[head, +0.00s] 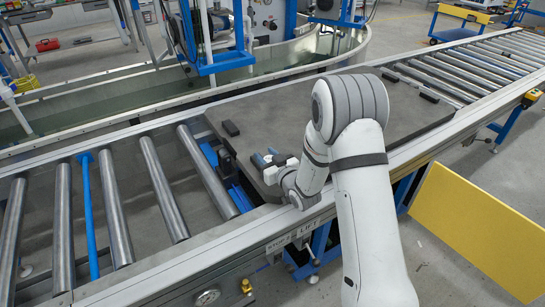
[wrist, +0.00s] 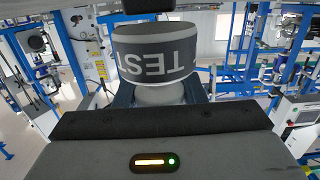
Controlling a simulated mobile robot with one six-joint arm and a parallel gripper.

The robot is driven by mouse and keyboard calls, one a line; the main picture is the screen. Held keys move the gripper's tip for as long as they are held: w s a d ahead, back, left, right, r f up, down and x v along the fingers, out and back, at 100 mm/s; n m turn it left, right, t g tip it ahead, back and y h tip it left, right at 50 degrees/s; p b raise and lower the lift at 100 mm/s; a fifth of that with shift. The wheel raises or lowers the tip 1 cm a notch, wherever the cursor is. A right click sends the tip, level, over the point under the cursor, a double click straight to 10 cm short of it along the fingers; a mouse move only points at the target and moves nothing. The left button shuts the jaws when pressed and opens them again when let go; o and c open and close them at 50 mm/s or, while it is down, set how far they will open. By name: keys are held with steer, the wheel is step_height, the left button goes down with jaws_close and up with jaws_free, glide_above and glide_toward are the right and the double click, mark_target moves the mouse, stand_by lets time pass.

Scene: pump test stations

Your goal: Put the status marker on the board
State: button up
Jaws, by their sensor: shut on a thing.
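The status marker (wrist: 158,64) is a dark round piece with a light-edged band reading "TEST", upside down in the wrist view. My gripper (wrist: 157,92) is shut on it, with a finger on each side of its pale lower part. In the head view my gripper (head: 268,160) is at the front left part of a large dark grey plate, its blue fingertips pointing left. The marker cannot be made out there. No board that I can name with certainty shows in either view.
A yellow panel (head: 480,230) stands at the right. A blue-framed station (head: 225,50) stands behind the conveyor. Bare floor shows at the lower right.

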steer(key=o, duration=1)
steer(key=shift+r, duration=0.15)
